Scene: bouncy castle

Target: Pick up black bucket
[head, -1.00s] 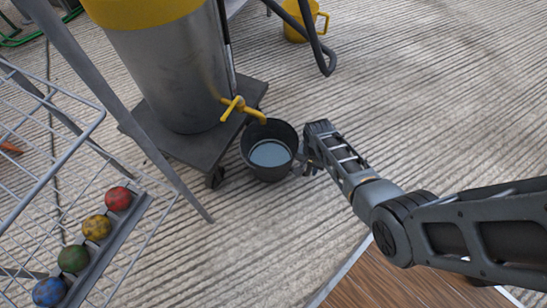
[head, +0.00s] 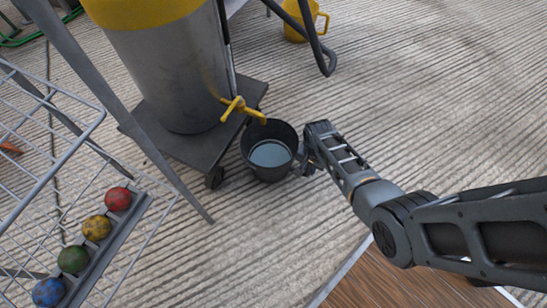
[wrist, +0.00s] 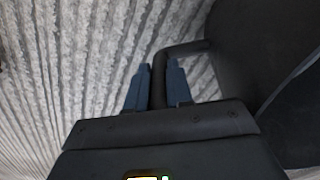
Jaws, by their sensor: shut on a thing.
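The black bucket (head: 256,174) stands upright on the ridged floor in the head view, below the yellow tap (head: 240,107), with a greyish-blue surface inside it. My gripper (head: 305,164) is at its right side. In the wrist view my gripper's two blue-grey fingers (wrist: 158,88) are shut around the bucket's dark handle bar (wrist: 159,72), one finger on each side. The bucket's dark wall (wrist: 262,45) fills the right of that view.
A steel drum with a yellow top (head: 165,75) stands on a dark wheeled base (head: 190,150) close to the bucket's left. A wire rack (head: 45,150) with several coloured balls is at left. A yellow mug (head: 297,28) is behind.

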